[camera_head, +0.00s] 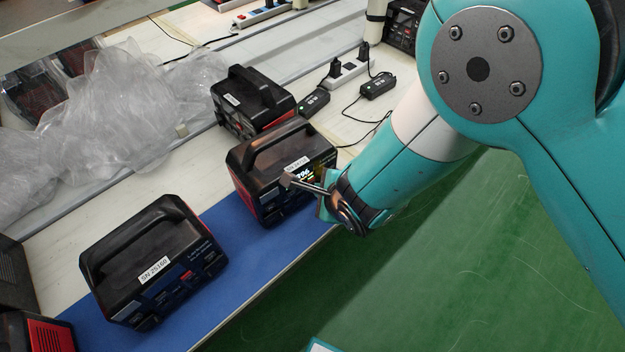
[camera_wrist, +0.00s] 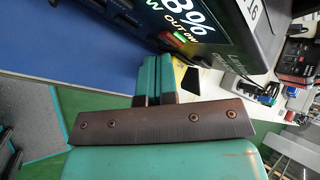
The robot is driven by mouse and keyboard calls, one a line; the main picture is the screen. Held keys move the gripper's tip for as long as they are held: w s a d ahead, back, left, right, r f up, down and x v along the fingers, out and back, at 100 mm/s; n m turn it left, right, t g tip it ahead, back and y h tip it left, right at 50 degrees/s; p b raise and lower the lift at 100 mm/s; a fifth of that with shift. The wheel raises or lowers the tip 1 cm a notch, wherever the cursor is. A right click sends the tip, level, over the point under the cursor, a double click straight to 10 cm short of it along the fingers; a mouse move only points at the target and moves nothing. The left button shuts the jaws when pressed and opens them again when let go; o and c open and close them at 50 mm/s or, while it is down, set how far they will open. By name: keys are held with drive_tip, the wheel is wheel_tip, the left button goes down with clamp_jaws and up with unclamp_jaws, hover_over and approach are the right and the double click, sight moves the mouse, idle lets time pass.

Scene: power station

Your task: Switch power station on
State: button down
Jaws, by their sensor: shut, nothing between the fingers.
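A black and red power station (camera_head: 250,153) with a top handle stands upright on the blue mat (camera_head: 231,226). Its display is lit, and a white label sits on its top edge. In the wrist view its front panel (camera_wrist: 222,47) fills the top; the lit display reads "8%" and "OUT 0W", partly cut off. A small green and red light glows beside the text. My gripper (camera_wrist: 152,66) is shut and empty, close in front of this panel. In the head view my gripper (camera_head: 322,207) covers part of the panel's right side. I cannot tell whether the fingers touch it.
A second power station (camera_head: 125,235), labelled SN 25160, stands at the mat's left. Another (camera_head: 240,110) stands behind. Clear plastic wrap (camera_head: 115,100) lies at back left. Power strips (camera_head: 348,72), adapters (camera_head: 379,86) and cables lie at the back. Green floor (camera_head: 455,270) is free at right.

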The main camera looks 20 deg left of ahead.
drive_tip(key=shift+s+d, duration=0.25)
drive_tip(key=shift+d, duration=0.25)
drive_tip(key=shift+s+d+b, duration=0.1)
drive_tip(key=shift+s+d, duration=0.35)
drive_tip(key=shift+d, duration=0.45)
drive_tip(key=shift+s+d+b, duration=0.15)
drive_tip(key=shift+s+d, duration=0.35)
drive_tip(key=shift+d, duration=0.35)
drive_tip(key=shift+s+d+b, duration=0.1)
drive_tip(key=shift+s+d, duration=0.35)
drive_tip(key=shift+d, duration=0.45)
